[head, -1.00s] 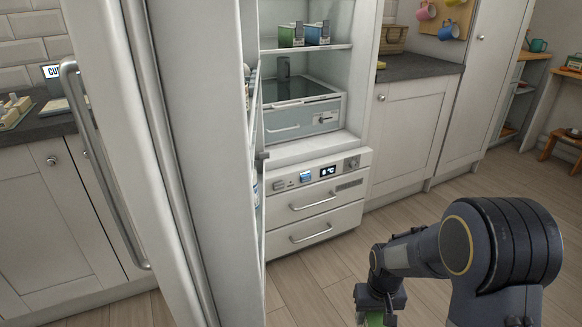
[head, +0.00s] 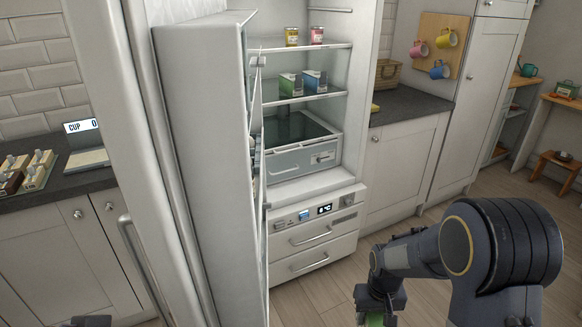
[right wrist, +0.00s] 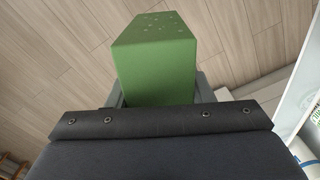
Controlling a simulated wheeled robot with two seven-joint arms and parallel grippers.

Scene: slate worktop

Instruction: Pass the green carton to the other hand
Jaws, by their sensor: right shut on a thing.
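My right gripper (head: 378,312) is low in the head view, right of centre, with its jaws cut off by the bottom edge. It is shut on the green carton (head: 376,320), and only a sliver of the carton shows there. In the right wrist view the green carton (right wrist: 155,58) sticks out between the grey fingers of the gripper (right wrist: 162,92), over the wood floor. The far end of the carton has small dots. My left gripper cannot be made out; only a small dark piece of mine shows at the bottom left edge of the head view.
An open fridge (head: 305,187) stands ahead, its door (head: 195,150) swung out at left. A left counter bears a scale (head: 86,158).

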